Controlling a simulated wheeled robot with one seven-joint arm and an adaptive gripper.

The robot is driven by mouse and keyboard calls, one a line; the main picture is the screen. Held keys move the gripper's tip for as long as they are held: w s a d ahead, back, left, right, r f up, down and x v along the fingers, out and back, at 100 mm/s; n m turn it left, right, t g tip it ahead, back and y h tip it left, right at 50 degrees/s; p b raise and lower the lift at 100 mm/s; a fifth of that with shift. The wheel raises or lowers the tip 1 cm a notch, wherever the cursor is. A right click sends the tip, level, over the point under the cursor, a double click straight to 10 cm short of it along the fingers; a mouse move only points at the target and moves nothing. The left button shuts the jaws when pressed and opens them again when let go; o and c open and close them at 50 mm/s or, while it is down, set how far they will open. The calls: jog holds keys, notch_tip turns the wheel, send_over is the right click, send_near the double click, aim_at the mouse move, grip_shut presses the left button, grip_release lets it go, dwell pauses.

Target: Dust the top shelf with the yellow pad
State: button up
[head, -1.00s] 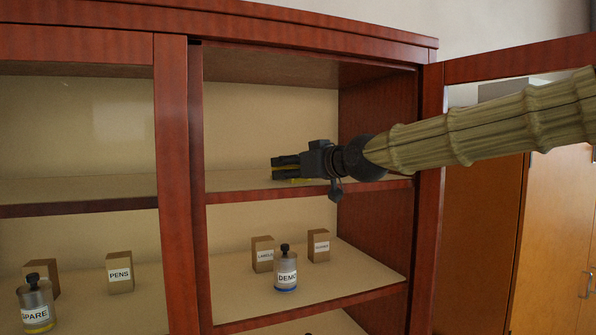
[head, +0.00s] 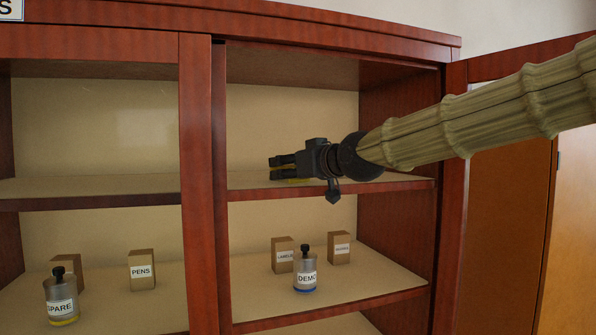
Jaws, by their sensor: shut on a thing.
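My gripper (head: 282,167) reaches in from the right over the top shelf (head: 400,183) of the cabinet's open right-hand bay. The shelf carries no other object that I can see. My arm hides part of the shelf's right end.
The open door (head: 525,60) stands at the right, behind my arm. An upright post (head: 197,200) bounds the bay on the left. On the shelf below stand a DEMO bottle (head: 305,273), a LABELS box (head: 284,256) and another box (head: 339,248). A SPARE bottle (head: 61,301) and PENS box (head: 142,271) stand left.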

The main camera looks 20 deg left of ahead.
jog(key=shift+s+a, duration=0.1)
jog(key=shift+a, duration=0.1)
